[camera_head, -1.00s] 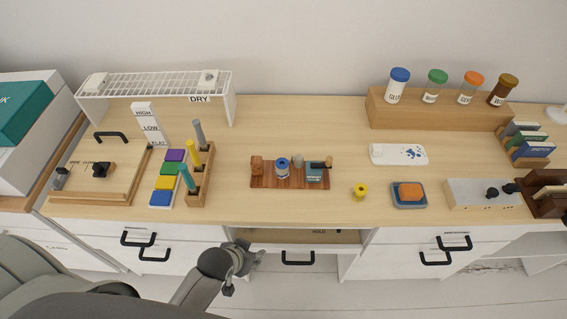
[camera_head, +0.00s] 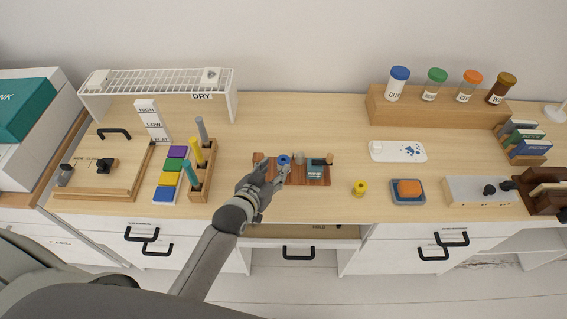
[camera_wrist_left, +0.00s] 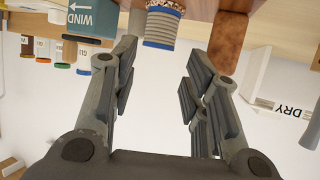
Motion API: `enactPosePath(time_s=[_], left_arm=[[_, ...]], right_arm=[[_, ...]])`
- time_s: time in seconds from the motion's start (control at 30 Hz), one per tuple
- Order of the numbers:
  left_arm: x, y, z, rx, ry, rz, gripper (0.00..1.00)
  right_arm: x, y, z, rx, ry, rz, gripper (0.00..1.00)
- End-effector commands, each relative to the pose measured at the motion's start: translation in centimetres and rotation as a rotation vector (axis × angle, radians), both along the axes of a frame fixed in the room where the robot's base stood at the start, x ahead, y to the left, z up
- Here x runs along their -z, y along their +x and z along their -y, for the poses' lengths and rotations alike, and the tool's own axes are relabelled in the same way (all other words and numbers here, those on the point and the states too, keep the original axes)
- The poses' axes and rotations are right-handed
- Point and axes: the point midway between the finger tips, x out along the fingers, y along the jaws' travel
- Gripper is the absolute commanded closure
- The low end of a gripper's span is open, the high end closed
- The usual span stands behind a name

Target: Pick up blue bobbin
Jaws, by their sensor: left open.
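The blue bobbin (camera_head: 284,159) stands on a small wooden rack (camera_head: 319,182) on the desk. It shows in the left wrist view (camera_wrist_left: 161,28) as a blue-ended spool with a patterned band, ahead of the jaws and nearer the picture-left finger. My left gripper (camera_head: 277,172) is open and empty at the rack's front left, with its fingertips close to the bobbin; the wrist view also shows its spread fingers (camera_wrist_left: 166,65). The gripper partly hides the rack and the lower bobbin. I cannot tell whether a finger touches it. My right gripper is not in view.
A teal block labelled WIND (camera_wrist_left: 92,18) and brown wooden post (camera_wrist_left: 228,48) flank the bobbin. A yellow bobbin (camera_head: 360,188) stands right of the rack. A wooden holder with coloured rods (camera_head: 203,183) stands left. Bare desktop lies behind the rack.

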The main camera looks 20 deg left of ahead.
Motion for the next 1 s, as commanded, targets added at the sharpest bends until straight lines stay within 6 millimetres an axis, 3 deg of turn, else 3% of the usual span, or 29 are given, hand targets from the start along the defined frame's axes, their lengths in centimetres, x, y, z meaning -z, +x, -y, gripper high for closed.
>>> enactPosePath(time_s=[0.1,0.43,0.73,1.0], left_arm=[[0.6,1.6,0.2,0.0,0.0,0.0,0.58],[1.4,3.6,0.5,0.001,-0.001,-0.003,0.58],[2.8,6.8,1.1,0.001,0.0,-0.002,0.58],[3.2,7.6,1.2,0.001,0.0,-0.002,0.58]], right_arm=[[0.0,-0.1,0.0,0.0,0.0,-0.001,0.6],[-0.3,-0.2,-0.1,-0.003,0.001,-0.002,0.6],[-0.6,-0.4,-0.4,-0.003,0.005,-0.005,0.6],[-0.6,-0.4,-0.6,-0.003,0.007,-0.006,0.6]])
